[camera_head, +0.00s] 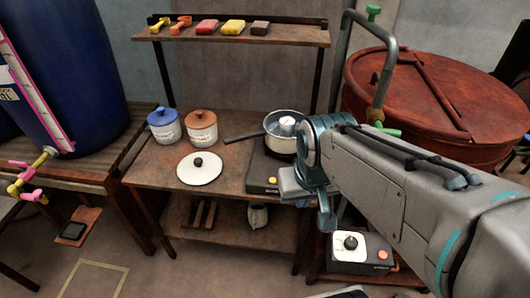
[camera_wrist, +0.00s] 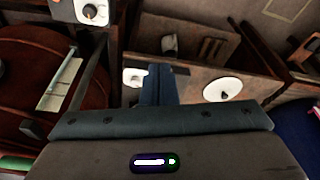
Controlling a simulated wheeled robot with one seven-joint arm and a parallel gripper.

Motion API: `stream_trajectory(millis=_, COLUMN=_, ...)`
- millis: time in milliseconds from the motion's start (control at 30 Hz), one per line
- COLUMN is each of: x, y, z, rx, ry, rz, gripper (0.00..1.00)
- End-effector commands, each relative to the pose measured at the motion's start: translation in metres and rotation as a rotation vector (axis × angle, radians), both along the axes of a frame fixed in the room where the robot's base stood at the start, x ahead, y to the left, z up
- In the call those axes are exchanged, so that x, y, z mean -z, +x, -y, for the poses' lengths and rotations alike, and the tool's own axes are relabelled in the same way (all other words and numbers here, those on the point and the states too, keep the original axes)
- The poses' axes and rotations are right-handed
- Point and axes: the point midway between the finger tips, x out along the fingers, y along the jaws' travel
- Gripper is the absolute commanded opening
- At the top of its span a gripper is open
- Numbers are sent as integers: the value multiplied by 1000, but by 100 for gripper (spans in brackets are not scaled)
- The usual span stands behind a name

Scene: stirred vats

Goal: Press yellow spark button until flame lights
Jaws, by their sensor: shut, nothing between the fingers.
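The yellow spark button (camera_head: 272,181) is on the front of a dark burner box (camera_head: 259,167) on the middle table. A steel pan (camera_head: 283,124) with a long dark handle sits on the burner. I see no flame, though the pan and my arm hide much of the burner. My gripper (camera_head: 292,186) is just right of the button in the head view, partly covering the box front; I cannot tell whether it touches. In the wrist view its fingers (camera_wrist: 160,84) are together and empty.
A white lid (camera_head: 199,170) and two lidded jars (camera_head: 202,131) are left on the table. A shelf (camera_head: 240,36) above holds several coloured items. A rusty vat (camera_head: 430,95) stands right. A second knobbed box (camera_head: 350,246) with an orange button is below my arm.

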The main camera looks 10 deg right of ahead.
Motion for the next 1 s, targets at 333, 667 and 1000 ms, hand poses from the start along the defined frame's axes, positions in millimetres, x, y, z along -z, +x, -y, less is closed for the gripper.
stream_trajectory(millis=333, x=19, y=104, z=51, rx=-209, ry=-274, rz=169, gripper=0)
stream_trajectory(millis=667, x=76, y=232, z=48, rx=-750, ry=-413, rz=428, gripper=0)
stream_trajectory(millis=1000, x=124, y=262, z=9, rx=-1082, ry=-306, rz=595, gripper=0)
